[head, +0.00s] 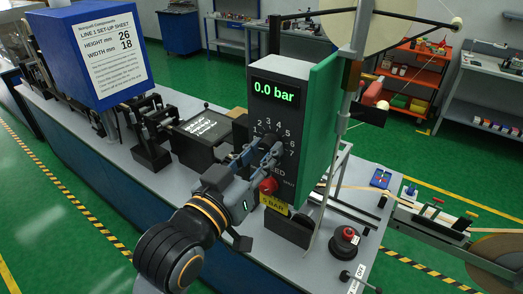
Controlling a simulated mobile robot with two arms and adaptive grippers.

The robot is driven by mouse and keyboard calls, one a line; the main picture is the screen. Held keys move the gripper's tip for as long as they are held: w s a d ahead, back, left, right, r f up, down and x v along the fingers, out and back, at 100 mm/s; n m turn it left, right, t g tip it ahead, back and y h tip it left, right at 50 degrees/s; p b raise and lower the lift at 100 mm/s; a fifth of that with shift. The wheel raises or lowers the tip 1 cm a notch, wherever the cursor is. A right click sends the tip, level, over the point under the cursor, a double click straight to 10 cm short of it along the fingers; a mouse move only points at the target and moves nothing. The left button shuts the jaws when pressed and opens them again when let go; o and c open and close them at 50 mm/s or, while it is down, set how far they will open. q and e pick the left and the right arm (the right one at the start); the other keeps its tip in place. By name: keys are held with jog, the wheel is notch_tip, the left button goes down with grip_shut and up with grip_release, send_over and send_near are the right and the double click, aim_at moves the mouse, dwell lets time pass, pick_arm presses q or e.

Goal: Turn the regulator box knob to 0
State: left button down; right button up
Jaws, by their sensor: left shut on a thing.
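The regulator box (325,115) stands upright on the bench, dark on its front with a green side. Its green display (273,92) reads "0.0 bar". Below is a dial with numbers around a dark knob (268,141), partly hidden by my gripper. My left gripper (262,149) reaches up from the lower left and is shut on the knob. The knob's pointer cannot be made out. A red button (268,185) sits below the dial, close beside the gripper. My right gripper is not in view.
A blue box with a set-up sheet (115,52) stands at the left of the grey bench (185,185). A dark block with white text (205,128) lies behind my arm. A black and red round part (344,241) stands at the bench's right. A large pale reel rises behind the regulator box.

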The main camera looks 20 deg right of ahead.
pick_arm(q)
jog(key=shift+f, duration=0.2)
jog(key=c, duration=1)
grip_release()
jog(key=shift+r, duration=0.1)
jog(key=shift+c, duration=0.2)
jog(key=v, duration=0.7)
jog(key=shift+s+a, duration=0.15)
jog(key=shift+s, duration=0.05)
jog(key=shift+w, duration=0.1)
